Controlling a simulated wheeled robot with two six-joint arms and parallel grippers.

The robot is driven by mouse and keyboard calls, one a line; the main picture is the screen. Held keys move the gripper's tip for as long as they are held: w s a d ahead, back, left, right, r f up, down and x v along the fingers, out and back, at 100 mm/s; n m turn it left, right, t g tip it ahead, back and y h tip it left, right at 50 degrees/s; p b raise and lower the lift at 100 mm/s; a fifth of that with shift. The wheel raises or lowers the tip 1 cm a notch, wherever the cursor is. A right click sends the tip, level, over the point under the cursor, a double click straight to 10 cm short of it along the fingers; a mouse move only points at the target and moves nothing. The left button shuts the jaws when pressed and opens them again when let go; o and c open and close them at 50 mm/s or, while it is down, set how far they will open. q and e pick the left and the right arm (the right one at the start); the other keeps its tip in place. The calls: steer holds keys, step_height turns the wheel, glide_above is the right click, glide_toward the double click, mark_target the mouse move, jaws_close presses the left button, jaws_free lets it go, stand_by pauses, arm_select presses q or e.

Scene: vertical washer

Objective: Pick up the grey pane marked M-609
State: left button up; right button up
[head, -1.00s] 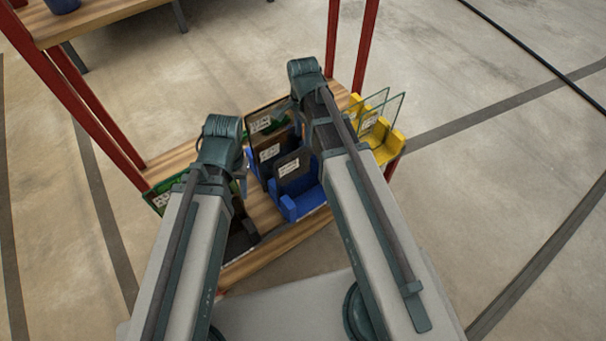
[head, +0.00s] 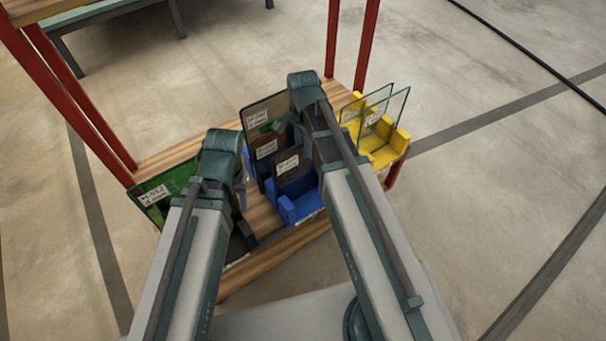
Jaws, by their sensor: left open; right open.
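Dark grey panes with white labels stand upright in a blue rack (head: 303,208) in the middle of the wooden shelf. The front grey pane (head: 296,175) is partly behind my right arm. A second grey pane (head: 264,150) stands behind it. The label print is too small to tell which is M-609. My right gripper (head: 285,120) is open, above and in front of the rear panes, mostly hidden by its wrist. My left gripper (head: 241,182) is open, left of the blue rack, its fingers mostly hidden. I see no pane held in either.
A green pane (head: 163,197) with a label stands at the left end of the shelf (head: 262,216). Clear panes (head: 391,108) stand in a yellow rack (head: 383,156) at the right end. Red posts (head: 366,45) rise around the shelf. A bench (head: 110,22) stands behind on open floor.

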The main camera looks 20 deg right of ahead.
step_height(320, 180, down, 3)
steer(key=shift+w+f+b, duration=0.1)
steer(key=shift+b, duration=1.05)
jaws_close()
stand_by(0.4)
